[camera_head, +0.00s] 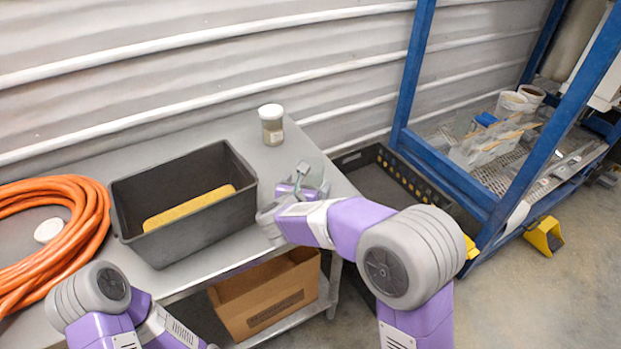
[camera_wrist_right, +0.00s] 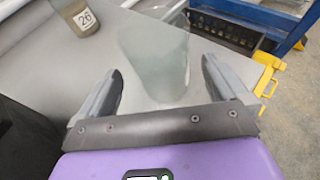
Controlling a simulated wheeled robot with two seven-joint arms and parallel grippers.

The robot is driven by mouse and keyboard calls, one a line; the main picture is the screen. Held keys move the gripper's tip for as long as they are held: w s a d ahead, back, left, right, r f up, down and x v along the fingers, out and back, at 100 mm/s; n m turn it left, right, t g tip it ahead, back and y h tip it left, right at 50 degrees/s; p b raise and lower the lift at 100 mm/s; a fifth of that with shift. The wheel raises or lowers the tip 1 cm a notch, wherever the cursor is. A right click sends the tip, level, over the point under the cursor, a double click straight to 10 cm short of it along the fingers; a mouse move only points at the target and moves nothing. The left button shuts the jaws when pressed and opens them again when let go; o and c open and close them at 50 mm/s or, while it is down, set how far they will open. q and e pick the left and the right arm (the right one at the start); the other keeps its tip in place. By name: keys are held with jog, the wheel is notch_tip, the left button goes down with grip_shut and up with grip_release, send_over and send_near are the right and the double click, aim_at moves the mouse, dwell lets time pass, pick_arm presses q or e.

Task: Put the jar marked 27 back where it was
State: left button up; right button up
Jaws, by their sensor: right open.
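A white-lidded jar (camera_head: 271,124) stands behind; the right wrist view shows this jar (camera_wrist_right: 76,17) marked 26. My left gripper is out of view.
A dark grey bin (camera_head: 148,189) with a yellow sponge-like block (camera_head: 188,207) stands left of my right gripper. An orange hose (camera_head: 88,222) coils around a white round item (camera_head: 48,230). A black crate (camera_head: 372,172) and blue rack (camera_head: 445,170) are right. A cardboard box (camera_head: 265,292) sits below.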

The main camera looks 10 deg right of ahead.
jog(key=v, duration=0.7)
jog(key=shift+s+p, duration=0.15)
jog(key=shift+p, duration=0.25)
